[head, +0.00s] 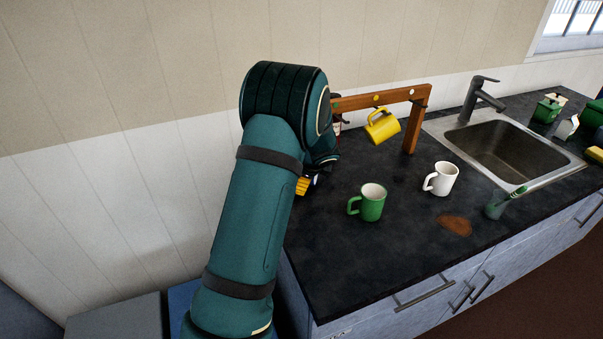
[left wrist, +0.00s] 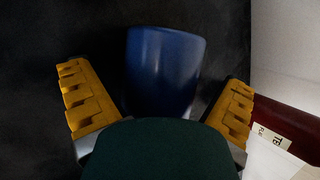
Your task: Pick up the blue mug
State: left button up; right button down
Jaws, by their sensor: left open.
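The blue mug (left wrist: 165,68) shows in the left wrist view, between the yellow fingers of my left gripper (left wrist: 155,92). The fingers are open, one on each side of the mug, and I see dark gaps between them and it. My dark green gripper body hides the mug's lower part in this picture, and I see no handle. In the head view my left arm hides the blue mug, and only a bit of the yellow fingers of my left gripper (head: 303,186) shows over the counter. My right gripper is not in view.
A green mug (head: 372,203) and a white mug (head: 441,179) stand on the dark counter (head: 365,265). A yellow mug (head: 382,127) hangs tilted from a wooden frame (head: 410,135). A brown patch (head: 455,225), a green brush (head: 498,207) and a sink (head: 512,150) lie right. A dark red labelled object (left wrist: 290,118) is beside my gripper.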

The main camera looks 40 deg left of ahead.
pick_arm(q)
jog(key=c, duration=1.3)
jog(key=shift+r, duration=0.1)
jog(key=shift+c, duration=0.2)
jog(key=shift+r, duration=0.1)
jog(key=shift+r, duration=0.5)
jog(key=s+d, duration=0.1)
jog(key=d, duration=0.3)
jog(key=s+d, duration=0.2)
jog(key=d, duration=0.2)
jog(key=s+d+b, duration=0.1)
jog(key=s+d, duration=0.1)
jog(key=d, duration=0.2)
jog(key=shift+s+d, duration=0.1)
jog(key=shift+d, duration=0.05)
notch_tip(320, 180, up, 14)
jog(key=p, duration=0.4)
